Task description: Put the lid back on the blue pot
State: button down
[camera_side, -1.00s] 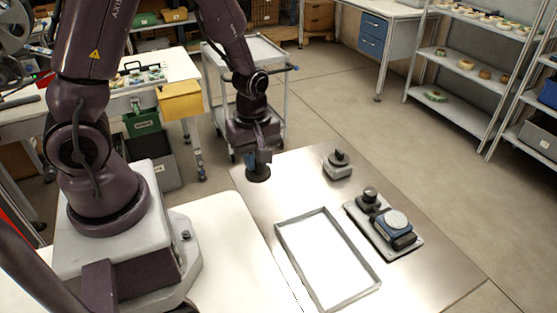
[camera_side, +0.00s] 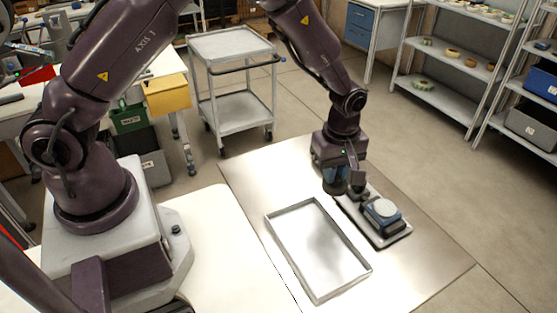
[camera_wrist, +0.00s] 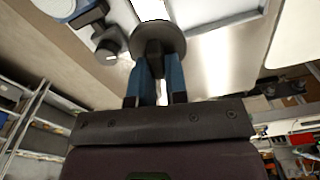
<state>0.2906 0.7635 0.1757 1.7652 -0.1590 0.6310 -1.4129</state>
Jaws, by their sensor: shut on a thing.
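My gripper (camera_side: 336,178) is shut on a dark round lid (camera_wrist: 158,36), gripping its central knob between the blue fingers. The lid's disc faces down. In the side view it is above the steel table, left of the blue pot and near the dark plate's far end. The blue pot (camera_side: 383,220) has a pale round top and sits on the dark plate (camera_side: 397,239), apart from the lid. In the wrist view, part of a blue-and-pale thing, likely the pot, shows at the upper left edge (camera_wrist: 58,8).
A shallow rectangular metal tray (camera_side: 368,273) lies in front of the gripper on the steel table (camera_side: 435,262). A dark-knobbed piece (camera_wrist: 110,44) stands beside the lid in the wrist view. The table is clear to the left of the gripper.

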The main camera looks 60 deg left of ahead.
send_over(381, 203)
jog(key=s+a, duration=0.1)
jog(key=s, duration=0.1)
jog(key=shift+w+r+n, duration=0.25)
jog(key=shift+r+n, duration=0.05)
jog(key=shift+r, duration=0.15)
jog(key=shift+w+d+r+n, duration=0.2)
jog(key=shift+w+d+r, duration=0.1)
jog(key=shift+w+r, duration=0.2)
jog(key=shift+w+d+r+n, duration=0.2)
jog(key=shift+w+d+r, duration=0.05)
jog(key=shift+w+r, duration=0.25)
jog(key=shift+s+r+n, duration=0.15)
jog(key=shift+r+n, duration=0.05)
jog(key=shift+n, duration=0.1)
jog(key=shift+s+f, duration=0.1)
jog(key=shift+f, duration=3.1)
jog(key=shift+f, duration=0.2)
jog(key=c, duration=0.6)
grip_release()
